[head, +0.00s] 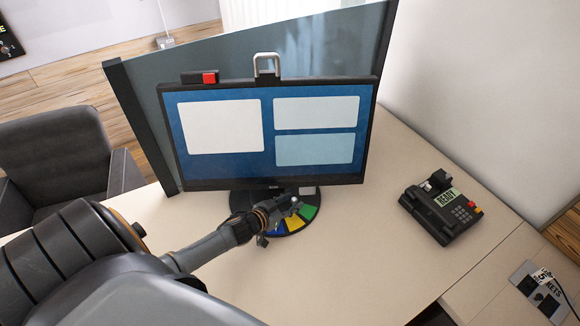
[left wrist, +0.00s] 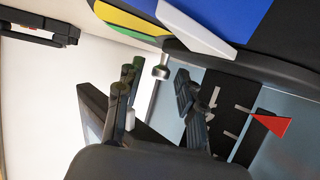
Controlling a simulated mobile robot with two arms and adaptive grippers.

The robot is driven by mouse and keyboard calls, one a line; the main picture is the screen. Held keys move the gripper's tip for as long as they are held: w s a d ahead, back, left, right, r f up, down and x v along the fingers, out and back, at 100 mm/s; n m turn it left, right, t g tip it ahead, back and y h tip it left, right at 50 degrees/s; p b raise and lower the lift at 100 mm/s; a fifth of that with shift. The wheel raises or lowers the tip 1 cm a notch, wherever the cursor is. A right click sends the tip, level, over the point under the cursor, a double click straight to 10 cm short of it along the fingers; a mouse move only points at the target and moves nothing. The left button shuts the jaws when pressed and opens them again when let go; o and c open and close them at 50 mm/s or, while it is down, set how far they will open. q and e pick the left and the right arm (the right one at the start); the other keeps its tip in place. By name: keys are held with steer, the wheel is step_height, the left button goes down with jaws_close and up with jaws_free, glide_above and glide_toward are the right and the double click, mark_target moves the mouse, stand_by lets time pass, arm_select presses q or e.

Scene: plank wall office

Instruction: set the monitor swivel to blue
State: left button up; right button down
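The monitor (head: 270,187) stands on the desk with a lit blue screen and pale panels. Its round dark base carries coloured sectors: green (head: 308,212), yellow (head: 293,223) and blue, the last partly hidden by my gripper. In the left wrist view the base shows green, yellow and blue (left wrist: 232,14) sectors at the top, with a white wedge (left wrist: 196,30) beside the blue. My left gripper (head: 292,208) is at the front of the base. Its fingers (left wrist: 157,92) are apart, with a small grey knob (left wrist: 161,72) seen between them; contact cannot be told. My right gripper is out of view.
A desk phone (head: 442,207) with a "READY" display stands to the right. A dark divider (head: 140,125) rises behind the monitor. A grey chair (head: 60,150) is at left. The desk (head: 350,250) is clear in front and right of the base.

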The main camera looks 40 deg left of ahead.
arm_select(q)
steer(key=shift+w+r, duration=0.1)
steer(key=shift+r, duration=0.05)
steer(key=v, duration=1.2)
steer(key=shift+d, duration=0.1)
stand_by(0.4)
